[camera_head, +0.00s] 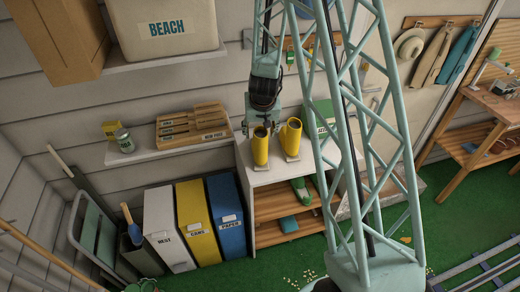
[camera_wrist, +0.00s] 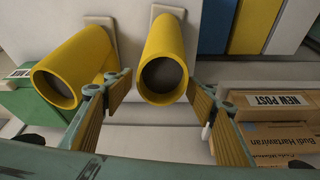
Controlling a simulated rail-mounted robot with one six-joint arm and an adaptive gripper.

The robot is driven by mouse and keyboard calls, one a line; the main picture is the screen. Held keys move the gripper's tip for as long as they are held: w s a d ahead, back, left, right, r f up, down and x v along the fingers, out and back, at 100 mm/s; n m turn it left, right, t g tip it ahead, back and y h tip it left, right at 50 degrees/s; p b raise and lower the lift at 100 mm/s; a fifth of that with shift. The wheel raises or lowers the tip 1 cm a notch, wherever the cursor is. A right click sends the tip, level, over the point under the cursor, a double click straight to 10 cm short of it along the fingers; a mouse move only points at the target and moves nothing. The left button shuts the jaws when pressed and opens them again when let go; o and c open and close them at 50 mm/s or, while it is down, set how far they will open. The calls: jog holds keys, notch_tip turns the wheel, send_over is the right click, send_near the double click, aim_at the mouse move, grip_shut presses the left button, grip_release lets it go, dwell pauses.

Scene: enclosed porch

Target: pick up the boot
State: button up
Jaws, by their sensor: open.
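Two yellow boots stand upright on the white top of a low cabinet (camera_head: 238,177). The left boot (camera_head: 260,150) is below my gripper (camera_head: 261,130) in the head view. The right boot (camera_head: 291,138) stands close beside it. In the wrist view, the first boot (camera_wrist: 165,62) shows its open top between the fingers of my gripper (camera_wrist: 162,97). The other boot (camera_wrist: 72,72) is at the left, partly behind the left finger. My gripper is open and empty. I cannot tell whether a finger touches either boot.
A green box (camera_head: 321,116) stands right of the boots. Wooden letter trays (camera_head: 192,125) and a tin (camera_head: 124,140) are on the ledge at the left. White, yellow and blue bins (camera_head: 227,216) stand below. A shelf with a BEACH box (camera_head: 165,28) hangs above.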

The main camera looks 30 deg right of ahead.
aim_at(261, 131)
jog(key=shift+c, duration=0.4)
jog(key=c, duration=1.3)
jog(key=shift+r, duration=0.1)
jog(key=shift+r+p, duration=0.9)
jog(key=shift+r, duration=0.8)
jog(key=shift+s+a+b, duration=0.15)
jog(key=shift+s+b, duration=0.25)
jog(key=shift+s, duration=0.2)
jog(key=shift+s+a+b, duration=0.15)
jog(key=shift+s+b, duration=0.25)
jog(key=shift+s, duration=0.2)
jog(key=s+a+r+b, duration=0.1)
jog(key=s+a+b, duration=0.2)
jog(key=s, duration=1)
jog(key=shift+a+r+b, duration=0.15)
jog(key=shift+r+b, duration=0.05)
jog(key=shift+b, duration=0.25)
